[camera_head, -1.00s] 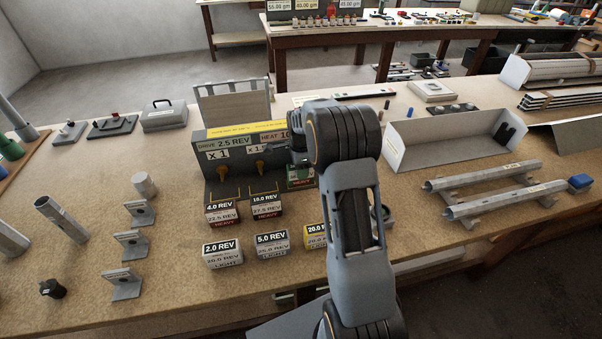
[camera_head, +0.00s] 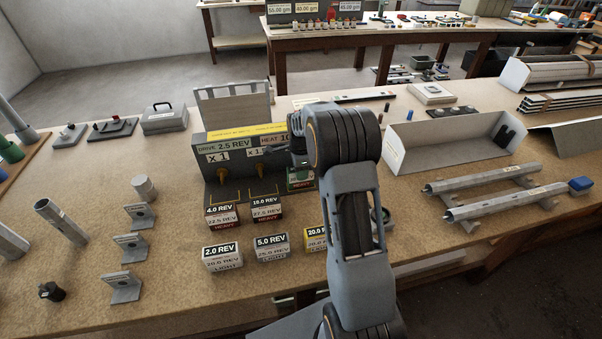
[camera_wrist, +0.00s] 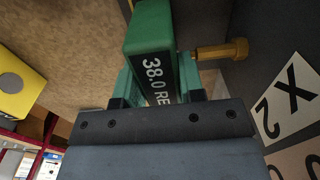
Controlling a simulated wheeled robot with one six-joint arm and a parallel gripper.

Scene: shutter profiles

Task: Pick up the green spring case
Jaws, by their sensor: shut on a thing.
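The green spring case (camera_wrist: 150,28) is in the wrist view, with a dark label reading "38.0 RE". My gripper (camera_wrist: 158,85) is shut on it, with a green-toned finger on each side of the case. In the head view the case (camera_head: 300,178) shows partly at the right front of the drive box, beside my arm. My gripper itself is mostly hidden behind my wrist there. I cannot tell whether the case is clear of the surface under it.
The drive box (camera_head: 225,168) stands close by, with brass pegs (camera_wrist: 222,50) beside the case. Black cases (camera_head: 222,215) and white cases (camera_head: 222,256) stand in front, with a yellow one (camera_head: 316,238) near my arm. A long open tray (camera_head: 440,150) lies to the right.

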